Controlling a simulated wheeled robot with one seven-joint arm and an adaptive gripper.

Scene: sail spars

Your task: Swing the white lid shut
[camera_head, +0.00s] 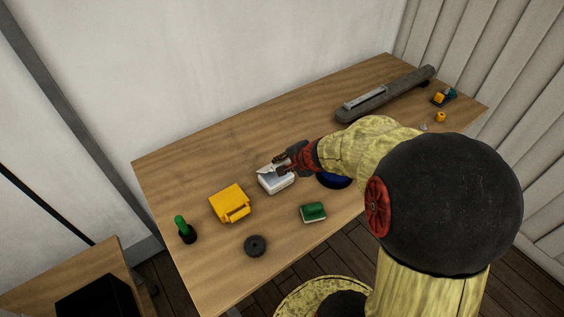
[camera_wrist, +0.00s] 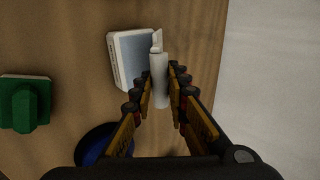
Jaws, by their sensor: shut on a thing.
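The white box (camera_head: 277,184) sits near the middle of the table, and it also shows in the wrist view (camera_wrist: 117,62). Its white lid (camera_wrist: 158,66) stands up from the box, seen nearly edge-on between my fingers. My gripper (camera_head: 282,168) is at the box's upper side in the head view. In the wrist view my gripper (camera_wrist: 160,84) is shut on the lid, with a finger on each side. The box's inside looks grey-blue. My fingers hide part of the lid and its hinge side.
A yellow case (camera_head: 230,203) stands left of the box. A green block (camera_head: 313,212) and a dark disc (camera_head: 255,245) lie nearer the front edge. A blue round thing (camera_head: 336,180) is partly under my arm. A grey spar (camera_head: 385,95) lies at the back right.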

